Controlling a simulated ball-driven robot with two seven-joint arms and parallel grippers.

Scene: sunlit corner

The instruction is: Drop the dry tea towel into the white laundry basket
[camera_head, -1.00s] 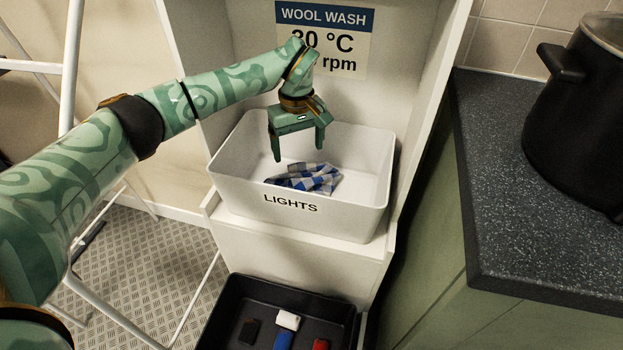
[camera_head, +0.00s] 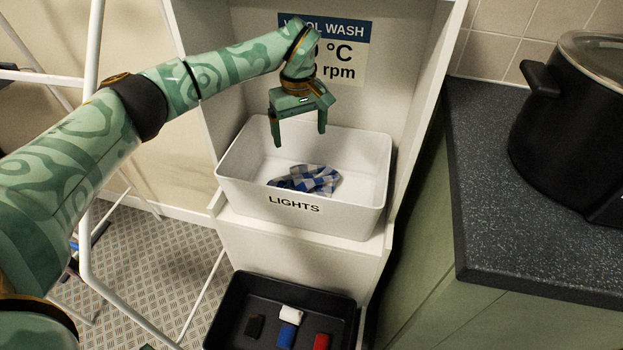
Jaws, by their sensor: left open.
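The white laundry basket (camera_head: 325,212), marked LIGHTS, stands on a white shelf unit. The blue and white checked tea towel (camera_head: 312,180) lies crumpled on the basket's floor, inside its walls. My left gripper (camera_head: 299,139) is open and empty above the basket. Its fingers point down, and the towel is below them and apart from them. My right gripper is not in view.
A black tray (camera_head: 225,310) with several small coloured items sits below the basket. A dark counter (camera_head: 490,200) with a black pot (camera_head: 570,140) is at the right. White rack poles (camera_head: 88,150) stand at the left. A wash sign (camera_head: 350,55) hangs behind my arm.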

